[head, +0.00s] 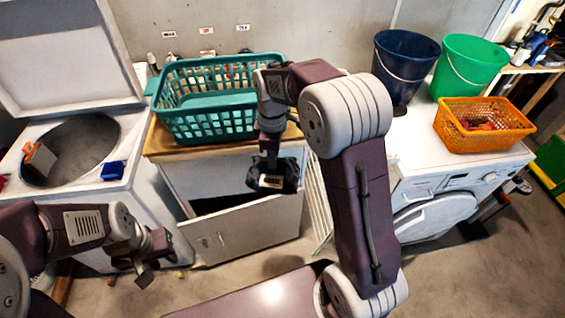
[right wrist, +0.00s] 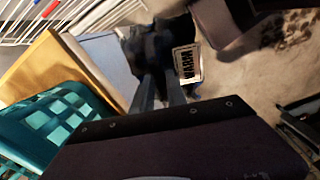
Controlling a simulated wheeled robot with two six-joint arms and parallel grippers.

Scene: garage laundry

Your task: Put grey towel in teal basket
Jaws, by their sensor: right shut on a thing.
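The grey towel (head: 274,184), a dark bundled cloth with a pale printed tag, hangs from my right gripper (head: 270,165), in front of the cabinet. In the right wrist view the towel (right wrist: 150,52) sits between the fingertips of the right gripper (right wrist: 163,85), with its tag facing the camera. The teal basket (head: 212,100) stands upright on the wooden cabinet top, behind and left of the towel. Its rim also shows in the right wrist view (right wrist: 50,118). My left gripper (head: 152,262) is empty and open at lower left, far from both.
An open tilted cabinet front (head: 245,235) lies below the towel. A top-load washer (head: 130,135) with raised lid stands at left. A blue bucket (head: 403,65), a green bucket (head: 468,62) and an orange basket (head: 480,138) stand on the right machine. Small bottles stand behind the teal basket.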

